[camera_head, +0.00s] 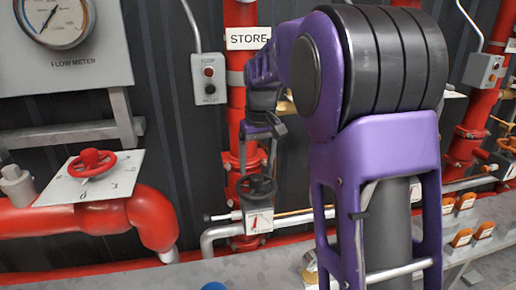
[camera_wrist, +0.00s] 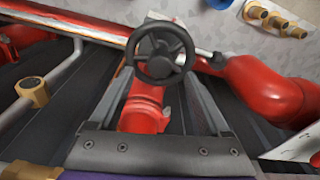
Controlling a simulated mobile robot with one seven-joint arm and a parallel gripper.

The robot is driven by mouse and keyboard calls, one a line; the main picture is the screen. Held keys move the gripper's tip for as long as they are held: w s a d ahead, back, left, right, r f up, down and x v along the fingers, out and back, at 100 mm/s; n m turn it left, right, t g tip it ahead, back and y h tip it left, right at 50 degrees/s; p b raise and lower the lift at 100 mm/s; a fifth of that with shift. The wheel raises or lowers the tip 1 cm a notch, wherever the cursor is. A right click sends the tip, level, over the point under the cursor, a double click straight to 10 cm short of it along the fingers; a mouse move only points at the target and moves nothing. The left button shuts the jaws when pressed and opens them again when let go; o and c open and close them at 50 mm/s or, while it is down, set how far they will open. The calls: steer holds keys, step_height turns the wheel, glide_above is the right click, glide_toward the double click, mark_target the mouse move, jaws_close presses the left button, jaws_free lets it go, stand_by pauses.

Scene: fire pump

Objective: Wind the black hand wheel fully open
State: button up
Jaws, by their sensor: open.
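The black hand wheel (camera_head: 256,188) is on the red pipework below the STORE sign, with a white dial plate (camera_head: 259,221) with a red pointer mark just below it. In the wrist view the wheel (camera_wrist: 161,50) faces the camera, with its spokes and hub showing. My gripper (camera_head: 258,155) is just above the wheel in the head view. In the wrist view my gripper (camera_wrist: 158,88) has its two fingers spread on either side of the red valve body (camera_wrist: 145,108), pointing toward the wheel. The fingers are open and hold nothing. Whether a fingertip touches the rim, I cannot tell.
A red hand wheel (camera_head: 91,162) on a white plate stands at left, below the flow meter (camera_head: 55,20). A grey button box (camera_head: 209,80) hangs on the dark wall. Pale horizontal pipes (camera_head: 222,230) run beside the black wheel. Orange-handled parts (camera_head: 461,237) line the right side.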

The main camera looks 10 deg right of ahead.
mark_target(256, 176)
steer(key=shift+w+f, duration=0.2)
steer(key=shift+f, duration=1.45)
